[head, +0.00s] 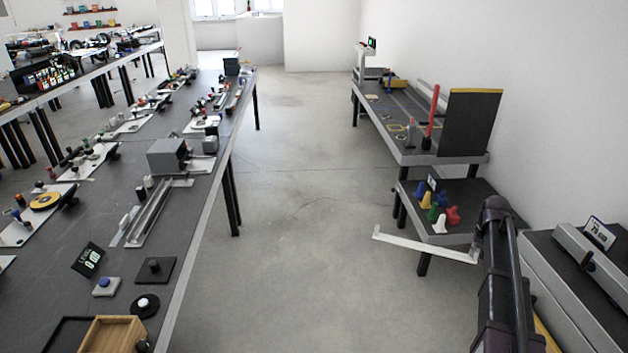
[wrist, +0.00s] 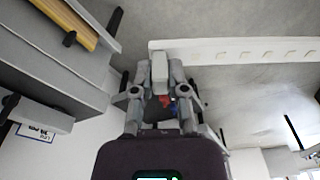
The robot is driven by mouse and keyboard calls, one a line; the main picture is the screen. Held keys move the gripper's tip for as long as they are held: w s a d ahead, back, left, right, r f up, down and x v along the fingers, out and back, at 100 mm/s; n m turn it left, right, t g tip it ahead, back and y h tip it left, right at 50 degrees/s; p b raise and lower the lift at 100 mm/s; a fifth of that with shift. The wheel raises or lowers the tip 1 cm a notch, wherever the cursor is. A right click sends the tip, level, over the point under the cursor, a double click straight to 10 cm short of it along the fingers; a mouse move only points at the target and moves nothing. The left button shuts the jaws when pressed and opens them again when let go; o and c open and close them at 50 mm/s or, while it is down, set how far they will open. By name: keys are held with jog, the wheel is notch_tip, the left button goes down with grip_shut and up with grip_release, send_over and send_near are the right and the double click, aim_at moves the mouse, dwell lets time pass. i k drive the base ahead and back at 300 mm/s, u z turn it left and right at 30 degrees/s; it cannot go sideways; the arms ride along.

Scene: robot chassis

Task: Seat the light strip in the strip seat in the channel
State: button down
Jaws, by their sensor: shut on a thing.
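The light strip (head: 425,246) is a long, thin white bar, held out over the floor beside the right-hand tables in the head view. In the wrist view the light strip (wrist: 240,52) runs right from the fingertips, with a row of small pale marks. My gripper (head: 475,254) is shut on one end of it; the wrist view shows the fingers (wrist: 160,75) closed there. A long grey channel-like part (head: 152,212) lies on the left table, well apart from the strip. I cannot tell whether it is the task's channel, and no strip seat is clear.
A low shelf (head: 470,200) with coloured pieces stands just behind the strip. A dark bench (head: 570,290) with a grey bar (head: 590,258) is right of my arm. The left table (head: 50,290) is crowded with parts. The floor (head: 300,215) between the tables is clear.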

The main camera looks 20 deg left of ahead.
aim_at(136, 234)
jog(key=u, duration=0.05)
jog(key=i, duration=1.7)
jog(key=u, duration=2.4)
